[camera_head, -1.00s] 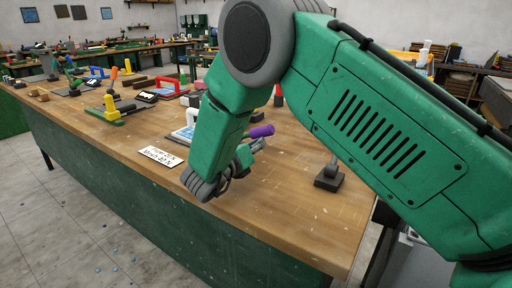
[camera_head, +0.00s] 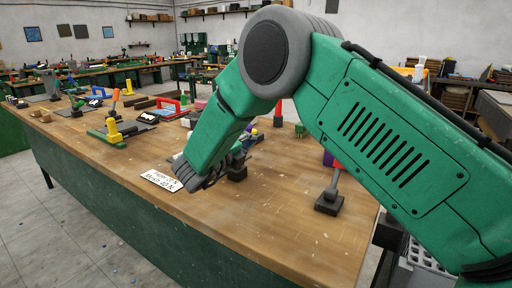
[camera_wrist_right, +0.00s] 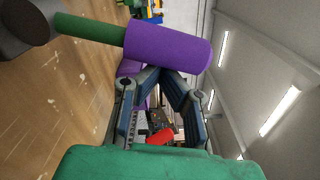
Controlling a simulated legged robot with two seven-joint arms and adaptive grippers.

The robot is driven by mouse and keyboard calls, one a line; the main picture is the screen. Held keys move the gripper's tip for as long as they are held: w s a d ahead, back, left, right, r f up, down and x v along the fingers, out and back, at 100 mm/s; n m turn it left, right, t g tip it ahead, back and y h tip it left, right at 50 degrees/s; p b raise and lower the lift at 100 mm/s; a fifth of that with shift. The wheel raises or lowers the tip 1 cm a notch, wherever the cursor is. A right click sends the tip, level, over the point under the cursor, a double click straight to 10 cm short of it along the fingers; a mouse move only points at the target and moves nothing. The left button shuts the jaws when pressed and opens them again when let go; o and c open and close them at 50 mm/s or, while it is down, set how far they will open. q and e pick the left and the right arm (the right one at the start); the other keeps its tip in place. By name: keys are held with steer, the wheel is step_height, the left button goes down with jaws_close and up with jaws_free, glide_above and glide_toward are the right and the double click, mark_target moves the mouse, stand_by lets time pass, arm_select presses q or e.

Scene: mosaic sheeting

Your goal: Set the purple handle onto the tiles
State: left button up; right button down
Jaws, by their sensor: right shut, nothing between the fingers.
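The purple handle (camera_wrist_right: 168,48) shows large in the right wrist view, a purple cylinder on a green shaft (camera_wrist_right: 90,28) with a dark grey end at the upper left. My right gripper (camera_wrist_right: 166,72) is shut and empty. Its fingertips meet at the near edge of the purple handle; I cannot tell whether they touch it. My left gripper is not in view.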

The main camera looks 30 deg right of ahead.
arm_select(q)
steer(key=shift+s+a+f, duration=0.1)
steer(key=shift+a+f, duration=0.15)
arm_select(e)
steer(key=shift+w+a+r, duration=0.55)
steer(key=shift+w+a, duration=0.1)
steer(key=shift+w, duration=0.05)
steer(key=shift+r, duration=0.1)
